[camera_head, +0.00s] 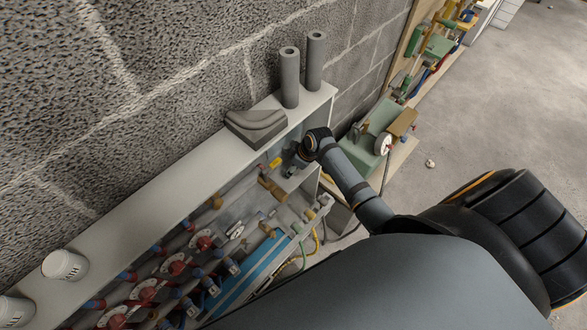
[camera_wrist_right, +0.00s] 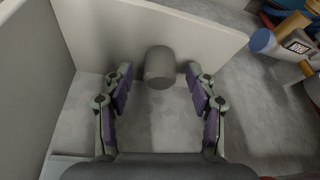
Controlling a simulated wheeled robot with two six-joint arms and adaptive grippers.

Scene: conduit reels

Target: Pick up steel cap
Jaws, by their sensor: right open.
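The steel cap (camera_wrist_right: 159,64), a short grey cylinder, shows in the right wrist view at the upper middle, in front of a pale panel. My right gripper (camera_wrist_right: 159,88) is open, with its purple-padded fingers on the left and right of the cap. I see gaps on both sides, and the fingers do not grip it. In the head view my right gripper (camera_head: 299,163) reaches into the right end of the open wall cabinet. The cap cannot be made out there. My left gripper is not in view.
Pale panels (camera_wrist_right: 195,32) stand close behind and left of the cap. Pipes with red valves (camera_head: 176,264) fill the cabinet (camera_head: 190,212) to the left. Two grey tubes (camera_head: 290,78) and a dark grey block (camera_head: 256,126) stand on its top. Open floor (camera_head: 480,110) lies right.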

